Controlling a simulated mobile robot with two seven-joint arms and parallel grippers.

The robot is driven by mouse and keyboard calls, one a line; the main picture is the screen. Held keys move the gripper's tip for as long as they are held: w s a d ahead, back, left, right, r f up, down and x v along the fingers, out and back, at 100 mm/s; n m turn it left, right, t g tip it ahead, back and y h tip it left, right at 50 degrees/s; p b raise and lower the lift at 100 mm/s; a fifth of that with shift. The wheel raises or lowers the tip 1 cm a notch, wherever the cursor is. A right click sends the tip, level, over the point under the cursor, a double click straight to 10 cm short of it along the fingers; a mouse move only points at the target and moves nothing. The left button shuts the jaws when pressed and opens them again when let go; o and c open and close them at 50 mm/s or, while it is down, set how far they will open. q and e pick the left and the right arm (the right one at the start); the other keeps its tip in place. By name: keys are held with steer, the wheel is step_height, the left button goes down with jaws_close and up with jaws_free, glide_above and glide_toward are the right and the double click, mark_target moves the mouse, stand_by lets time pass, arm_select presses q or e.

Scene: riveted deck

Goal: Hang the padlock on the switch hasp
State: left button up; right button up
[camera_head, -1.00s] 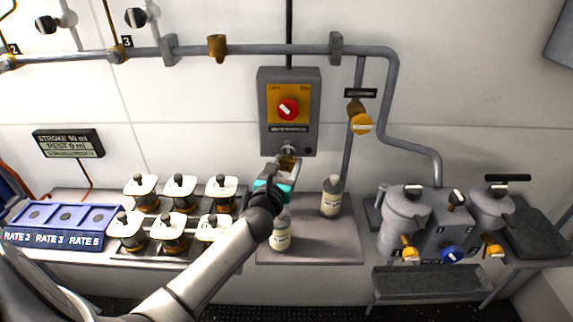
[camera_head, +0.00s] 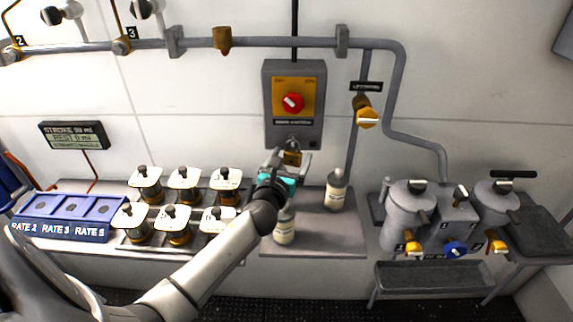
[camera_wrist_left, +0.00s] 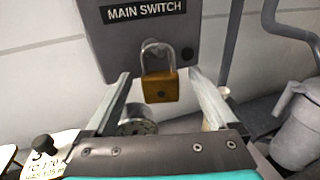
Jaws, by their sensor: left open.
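The brass padlock (camera_wrist_left: 160,86) hangs upright by its shackle at the lower edge of the grey main switch box (camera_wrist_left: 120,40) in the left wrist view. Its shackle passes at the hasp, which is mostly hidden behind it. In the head view the padlock (camera_head: 292,158) shows just under the switch box (camera_head: 310,130) with its red knob (camera_head: 293,103). My left gripper (camera_head: 289,165) is open, just below and in front of the padlock. In the left wrist view its two fingers (camera_wrist_left: 162,98) stand apart on either side of the padlock, with gaps. My right gripper is not in view.
Two pale bottles (camera_head: 335,190) stand on the grey shelf (camera_head: 330,240) below the switch, one close under my left wrist. Several lidded jars (camera_head: 183,178) stand at left beside a blue rack (camera_head: 62,230). Grey canisters (camera_head: 410,215) with valves stand at right.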

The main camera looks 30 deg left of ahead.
arm_select(q)
steer(key=v, duration=1.5)
